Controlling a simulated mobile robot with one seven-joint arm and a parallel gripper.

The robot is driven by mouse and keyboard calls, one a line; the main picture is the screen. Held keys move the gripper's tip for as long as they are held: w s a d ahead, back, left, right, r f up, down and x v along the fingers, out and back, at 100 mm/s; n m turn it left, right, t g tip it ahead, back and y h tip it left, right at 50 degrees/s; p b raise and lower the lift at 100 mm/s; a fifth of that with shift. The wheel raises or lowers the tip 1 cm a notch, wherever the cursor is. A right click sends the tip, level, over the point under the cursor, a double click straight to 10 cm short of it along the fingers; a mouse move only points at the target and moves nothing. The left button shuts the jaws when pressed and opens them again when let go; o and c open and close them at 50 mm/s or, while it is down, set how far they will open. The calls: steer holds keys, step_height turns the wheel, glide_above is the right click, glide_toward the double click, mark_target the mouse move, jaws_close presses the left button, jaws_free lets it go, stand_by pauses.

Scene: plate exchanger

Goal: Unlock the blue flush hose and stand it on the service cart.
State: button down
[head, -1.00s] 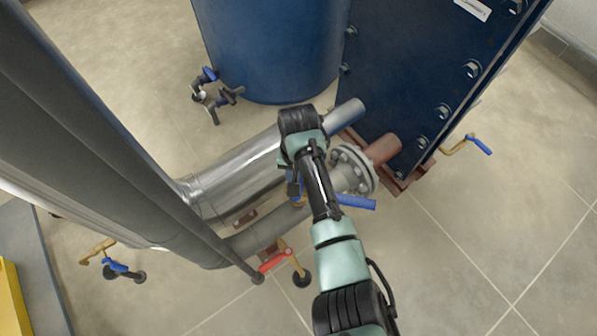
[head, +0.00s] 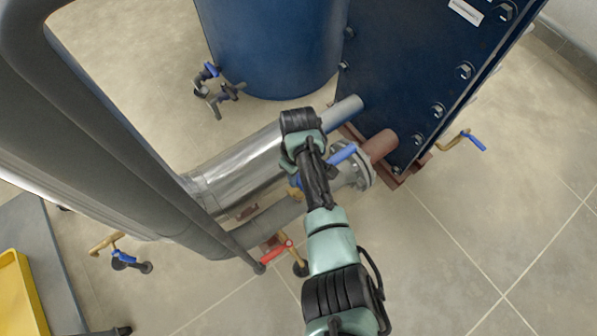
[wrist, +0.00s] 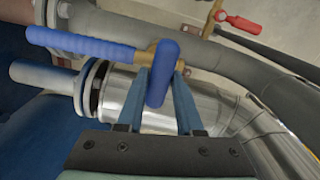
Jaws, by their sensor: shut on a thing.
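In the wrist view the blue flush hose shows as an upright, rounded blue piece (wrist: 160,82) at a brass fitting (wrist: 150,55). A long blue bar (wrist: 85,46) reaches left from that fitting. My gripper (wrist: 164,78) has one finger on each side of the upright piece and is shut on it. In the head view the blue bar (head: 341,155) points up and right beside my wrist; the fingers are mostly hidden by my arm. The hose's lower end and its lock cannot be made out. The service cart seems to be the grey top (head: 40,245) at the lower left.
A yellow tray (head: 22,290) sits on the grey top. A silver pipe (head: 240,165) and a grey pipe (head: 270,222) run close below my gripper. A red-handled valve (head: 276,255) is nearby. The dark blue exchanger (head: 410,70) stands behind. Floor at right is clear.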

steer(key=shift+s+d+f, duration=0.1)
steer(key=shift+s+f, duration=0.05)
steer(key=shift+s, duration=0.05)
steer(key=shift+w+r+p, duration=0.15)
steer(key=shift+r+p, duration=1.9)
steer(key=shift+p, duration=0.15)
steer(key=shift+r, duration=0.1)
